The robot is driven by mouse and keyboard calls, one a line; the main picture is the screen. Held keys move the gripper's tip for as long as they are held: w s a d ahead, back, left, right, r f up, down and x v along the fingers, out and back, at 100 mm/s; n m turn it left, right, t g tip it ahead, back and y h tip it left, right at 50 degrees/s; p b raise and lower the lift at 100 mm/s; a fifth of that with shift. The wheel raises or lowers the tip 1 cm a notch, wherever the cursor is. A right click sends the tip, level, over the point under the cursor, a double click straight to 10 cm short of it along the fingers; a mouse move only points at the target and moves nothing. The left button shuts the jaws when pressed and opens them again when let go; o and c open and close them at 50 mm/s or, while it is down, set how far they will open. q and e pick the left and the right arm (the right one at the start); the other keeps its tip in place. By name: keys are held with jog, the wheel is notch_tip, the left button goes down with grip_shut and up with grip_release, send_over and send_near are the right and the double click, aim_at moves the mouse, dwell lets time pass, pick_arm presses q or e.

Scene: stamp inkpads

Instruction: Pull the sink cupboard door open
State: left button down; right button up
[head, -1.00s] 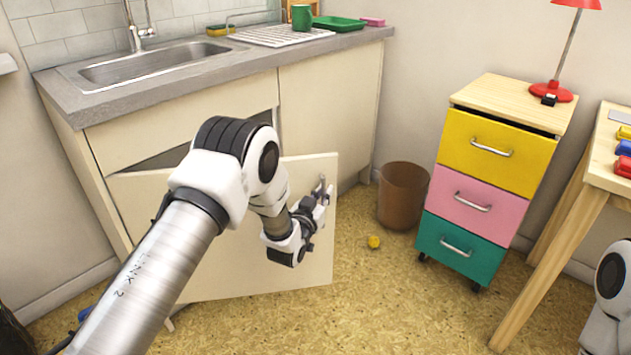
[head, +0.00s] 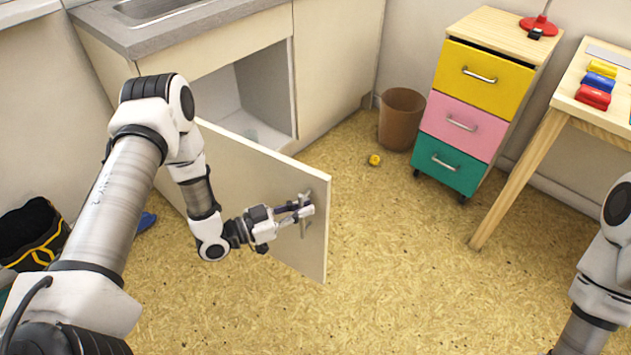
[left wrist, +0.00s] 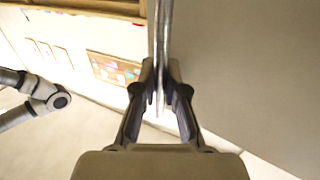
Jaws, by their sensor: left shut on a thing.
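The sink cupboard door (head: 262,175) is cream-coloured and stands swung well out from the cupboard front in the head view. The cupboard's pale interior (head: 255,95) shows behind it. My left gripper (head: 306,210) is at the free edge side of the door, shut on its metal bar handle (head: 304,225). In the left wrist view the handle (left wrist: 160,45) runs upright between the two fingertips (left wrist: 160,85), with the door panel (left wrist: 245,75) to the right. My right arm (head: 605,270) shows at the right edge; its gripper is out of view.
A brown bin (head: 401,118) and a small yellow ball (head: 375,160) are on the floor beyond the door. A drawer unit (head: 475,95) and a wooden desk (head: 560,100) stand to the right. A black bag (head: 30,235) lies at left. Floor right of the door is clear.

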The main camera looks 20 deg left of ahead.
pick_arm(q)
jog(key=shift+s+a+m+h, duration=0.15)
jog(key=shift+s+a, duration=0.05)
jog(key=shift+s, duration=0.45)
jog(key=shift+s+a+m+h, duration=0.15)
jog(key=shift+s, duration=0.45)
jog(key=c, duration=1.5)
grip_release()
jog(key=shift+a, duration=0.1)
jog(key=v, duration=1.2)
jog(key=shift+r, duration=0.15)
jog(key=shift+w, duration=0.1)
